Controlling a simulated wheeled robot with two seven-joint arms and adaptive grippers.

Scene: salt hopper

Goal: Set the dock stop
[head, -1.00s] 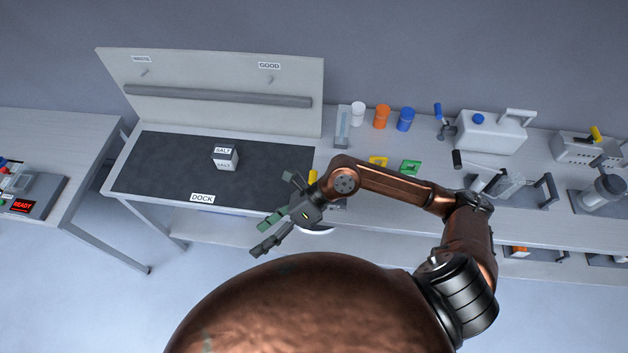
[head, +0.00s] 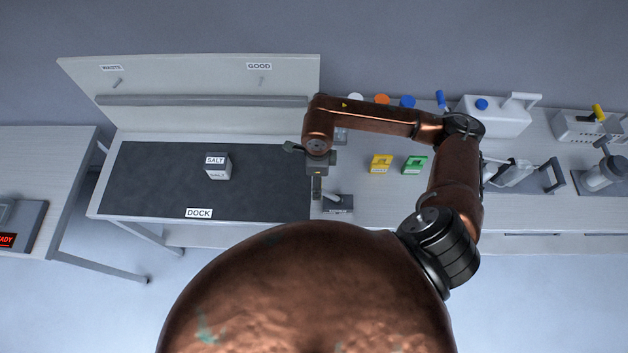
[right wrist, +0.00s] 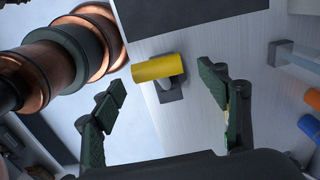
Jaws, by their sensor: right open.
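In the right wrist view a yellow cylindrical handle (right wrist: 158,68) stands on a small dark base, by the corner of the dark mat. My right gripper (head: 315,186) hangs over this spot; in the wrist view its fingers (right wrist: 165,108) are spread, with the handle ahead of the gap and nothing held. The handle is largely hidden in the head view. My left gripper is not in view.
A white jug (head: 497,117) stands further right.

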